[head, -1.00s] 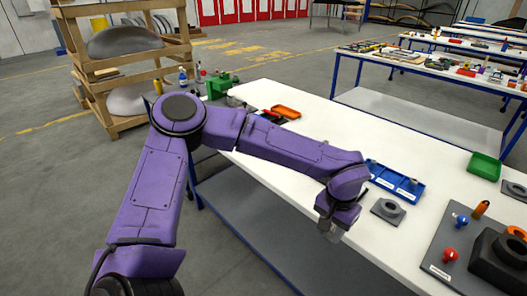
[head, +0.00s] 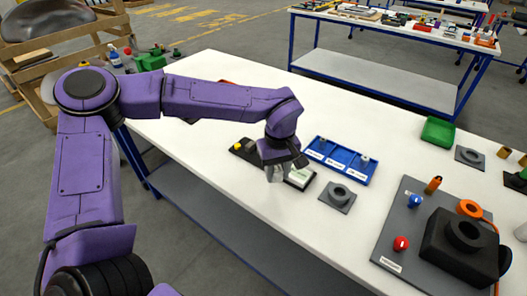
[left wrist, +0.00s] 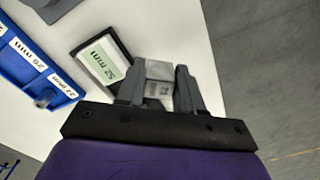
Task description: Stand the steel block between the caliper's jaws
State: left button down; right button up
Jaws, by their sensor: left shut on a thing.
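My left gripper (head: 275,176) is shut on the steel block (left wrist: 158,76), a small grey metal piece between its fingers in the left wrist view. In the head view it hangs at the near side of the dark caliper (head: 243,148), which has a yellow part at its left end and a pale green display (head: 300,175) at its right. My right gripper is not in view.
A blue tray (head: 337,172) with labelled compartments lies just right of the caliper. A grey plate with a ring (head: 340,194) is in front of it. A grey board (head: 391,247) with knobs and a black block stands at right. A green bin (head: 438,131) is behind.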

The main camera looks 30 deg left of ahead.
pick_arm(q)
jog(key=s+a+r+m, duration=0.2)
jog(key=a+r+m, duration=0.35)
jog(key=m, duration=0.95)
jog(key=s+a+r+m, duration=0.1)
jog(key=a+r+m, duration=0.2)
jog(key=a+m, duration=0.85)
jog(key=w+d+f+p, duration=0.1)
jog(key=w+f, duration=0.2)
jog(key=w, duration=0.1)
jog(key=w+d+f+m+p, duration=0.1)
jog(key=w+f+p, duration=0.1)
jog(key=w, duration=0.3)
jog(key=w+d+f+m+p, duration=0.1)
jog(key=w+f+p, duration=0.1)
jog(key=w+f, duration=0.2)
jog(key=shift+w+d+f, duration=0.15)
jog(key=shift+w+f, duration=0.05)
jog(key=shift+w, duration=0.1)
notch_tip(320, 180, down, 3)
jog(key=shift+w+r+p, duration=0.1)
jog(key=shift+w+p, duration=0.05)
jog(key=shift+p, duration=0.25)
jog(key=shift+f, duration=0.35)
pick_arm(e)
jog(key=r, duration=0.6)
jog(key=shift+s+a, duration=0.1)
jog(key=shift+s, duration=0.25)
